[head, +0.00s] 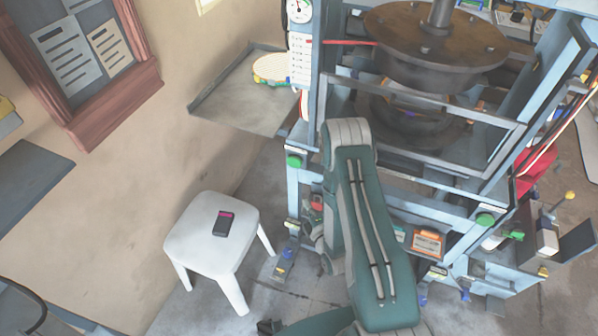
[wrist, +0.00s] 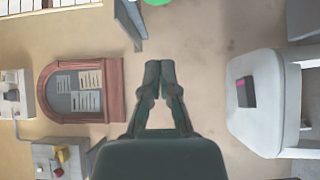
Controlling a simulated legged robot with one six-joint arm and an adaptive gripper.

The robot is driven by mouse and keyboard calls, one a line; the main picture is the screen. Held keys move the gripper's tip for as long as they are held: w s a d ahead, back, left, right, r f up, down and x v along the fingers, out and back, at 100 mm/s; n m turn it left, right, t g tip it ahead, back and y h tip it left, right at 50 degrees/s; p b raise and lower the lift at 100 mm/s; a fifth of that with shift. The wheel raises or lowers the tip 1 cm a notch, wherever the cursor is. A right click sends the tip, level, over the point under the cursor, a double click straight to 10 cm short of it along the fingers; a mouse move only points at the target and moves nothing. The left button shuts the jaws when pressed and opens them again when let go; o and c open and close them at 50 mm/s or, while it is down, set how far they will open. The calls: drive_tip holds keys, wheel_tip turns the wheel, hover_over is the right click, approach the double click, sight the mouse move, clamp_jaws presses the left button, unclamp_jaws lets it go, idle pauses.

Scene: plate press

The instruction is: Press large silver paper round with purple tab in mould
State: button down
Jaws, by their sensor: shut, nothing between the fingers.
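The blue-framed press (head: 345,40) stands at the upper right in the head view, with its round brown upper plate (head: 430,40) raised above a dark round lower mould (head: 405,125). A small purple spot (head: 411,113) shows in the gap between them; I cannot tell if it is the tab. No silver round can be made out. Green buttons sit on the press at left (head: 294,161) and right (head: 485,219). My gripper (wrist: 160,64) is shut and empty, away from the press, in front of the wall in the wrist view.
A side shelf (head: 225,108) left of the press holds a pale patterned stack (head: 273,68). A white stool (head: 212,232) bears a dark phone-like device (head: 224,223). A red-framed notice board (wrist: 82,90) hangs on the wall. Bare floor lies between stool and press.

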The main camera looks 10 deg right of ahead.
approach(295, 165)
drive_tip(key=w+a, duration=0.3)
drive_tip(key=w, duration=0.1)
drive_tip(key=w+d, duration=0.1)
drive_tip(key=w, duration=0.1)
drive_tip(key=shift+d+r, duration=0.1)
drive_tip(key=shift+d, duration=0.2)
drive_tip(key=shift+w+d, duration=0.25)
drive_tip(key=shift+w, duration=0.1)
